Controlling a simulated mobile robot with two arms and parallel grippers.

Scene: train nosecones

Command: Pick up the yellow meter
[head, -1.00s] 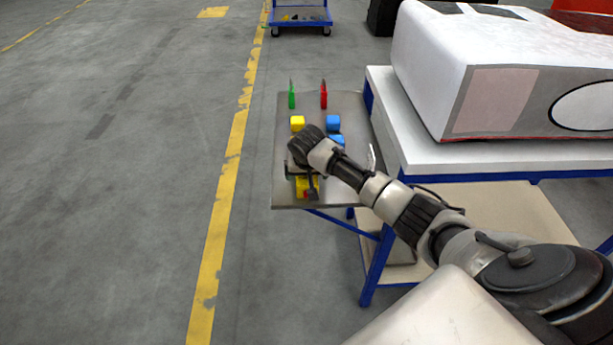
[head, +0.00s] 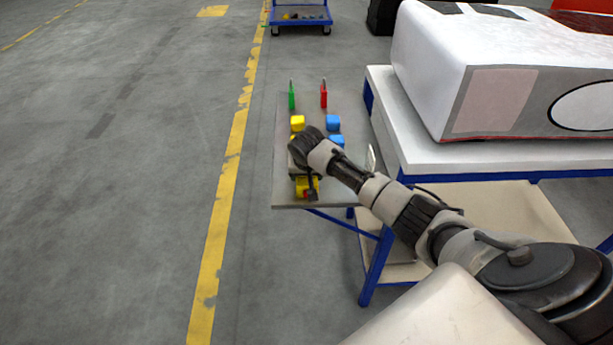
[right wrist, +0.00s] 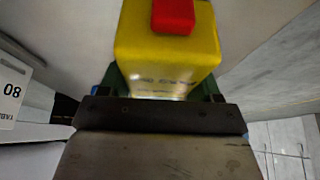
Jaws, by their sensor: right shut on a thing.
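The yellow meter (head: 301,183) is a boxy yellow piece with a red part, near the front end of the grey side table (head: 287,201) in the head view. In the right wrist view the yellow meter (right wrist: 165,60) fills the top centre, with its red part at the upper edge and blurred lettering on the near face. My right gripper (right wrist: 163,92) is shut on it, with green finger parts on either side. My right arm hides part of the meter in the head view. I cannot tell if the meter is clear of the tabletop. My left gripper is not in view.
Behind on the side table are a yellow block (head: 297,122), blue blocks (head: 333,122), an upright green item (head: 291,98) and an upright red item (head: 323,97). A white nosecone (head: 430,70) rests on the workbench (head: 440,163) at right. The floor at left is clear.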

